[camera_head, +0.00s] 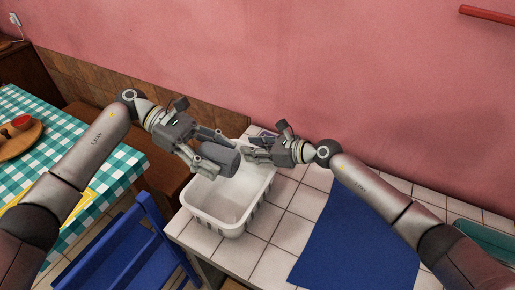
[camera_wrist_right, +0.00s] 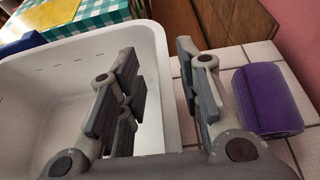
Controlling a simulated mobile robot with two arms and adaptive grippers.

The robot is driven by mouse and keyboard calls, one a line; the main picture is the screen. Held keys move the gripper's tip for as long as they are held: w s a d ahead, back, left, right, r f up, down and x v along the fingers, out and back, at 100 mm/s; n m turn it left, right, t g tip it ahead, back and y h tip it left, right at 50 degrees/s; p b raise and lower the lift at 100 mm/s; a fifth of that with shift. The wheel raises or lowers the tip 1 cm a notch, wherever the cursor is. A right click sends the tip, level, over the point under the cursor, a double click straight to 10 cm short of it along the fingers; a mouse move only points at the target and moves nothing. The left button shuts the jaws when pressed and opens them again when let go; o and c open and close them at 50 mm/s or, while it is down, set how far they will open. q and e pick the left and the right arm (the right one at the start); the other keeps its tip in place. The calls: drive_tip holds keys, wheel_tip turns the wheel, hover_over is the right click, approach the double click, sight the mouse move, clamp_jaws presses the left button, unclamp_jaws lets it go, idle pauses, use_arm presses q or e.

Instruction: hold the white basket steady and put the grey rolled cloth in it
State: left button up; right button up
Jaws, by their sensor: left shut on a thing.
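The white basket (camera_head: 206,221) stands on the white tiled counter, open at the top. The grey rolled cloth (camera_head: 224,161) is held over the basket's far part. My left gripper (camera_head: 211,153) is shut on this cloth. My right gripper (camera_head: 256,153) is at the basket's far right rim. In the right wrist view the basket's rim (camera_wrist_right: 160,62) passes between the fingers of the right gripper (camera_wrist_right: 158,85), one finger inside and one outside. Gaps show beside the rim, so these fingers look open. The cloth is not in the right wrist view.
A purple roll (camera_wrist_right: 268,98) lies on the counter (camera_head: 265,262) close outside the right gripper. A blue cloth (camera_head: 345,245) covers the counter to the right. A blue chair (camera_head: 125,245) and a checkered table (camera_head: 60,130) are at the left. The pink wall is behind.

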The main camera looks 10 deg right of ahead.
drive_tip(key=shift+c, duration=0.5)
clamp_jaws()
use_arm(q)
drive_tip(key=shift+f, duration=0.15)
wheel_tip(320, 180, down, 7)
drive_tip(key=m+g+y, duration=0.1)
drive_tip(key=shift+f, duration=0.2)
use_arm(e)
drive_tip(key=shift+d+f, duration=0.1)
use_arm(q)
drive_tip(key=shift+f, duration=2.65)
drive_tip(key=o, duration=1.1)
drive_tip(key=shift+f, duration=0.1)
drive_tip(key=shift+c, duration=0.2)
